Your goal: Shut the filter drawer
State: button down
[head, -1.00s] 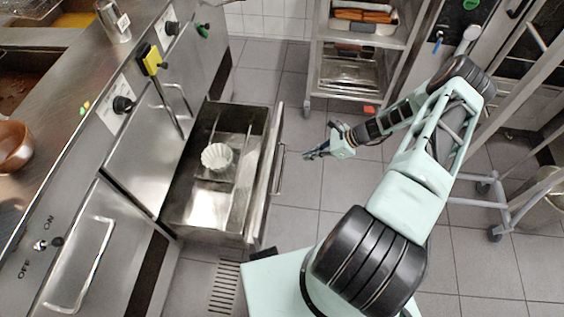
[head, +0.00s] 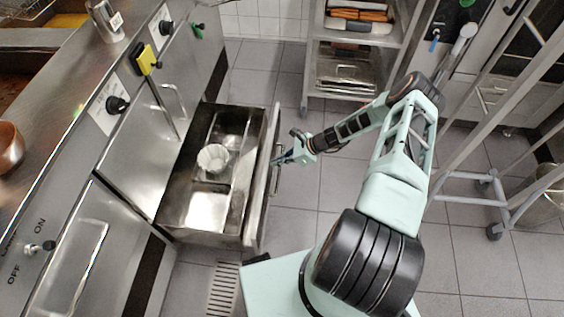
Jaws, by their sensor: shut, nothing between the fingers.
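The filter drawer (head: 249,196) is a steel drawer pulled out from the counter front on the left, low over the floor. A white fluted cup (head: 213,158) sits inside it. The drawer has a bar handle on its outer face, partly hidden by my gripper. My gripper (head: 277,161) is shut and empty. Its fingertips are at the drawer's front face beside the handle; I cannot tell if they touch it.
The steel counter (head: 62,110) with knobs and cupboard doors runs along the left. A shelf trolley (head: 352,68) stands at the back, and a wheeled rack (head: 480,190) at the right. Tiled floor is free between my arm and the rack. A floor grate (head: 223,289) lies below the drawer.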

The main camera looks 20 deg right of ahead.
jog(key=shift+a, duration=0.1)
jog(key=w+a+b, duration=0.3)
jog(key=w+a, duration=0.1)
jog(key=a, duration=0.6)
jog(key=w+a+b, duration=0.4)
jog(key=w+a, duration=0.1)
jog(key=a, duration=0.6)
jog(key=w+a+b, duration=0.4)
jog(key=a, duration=0.7)
jog(key=shift+w+a+r, duration=0.15)
jog(key=shift+w, duration=0.1)
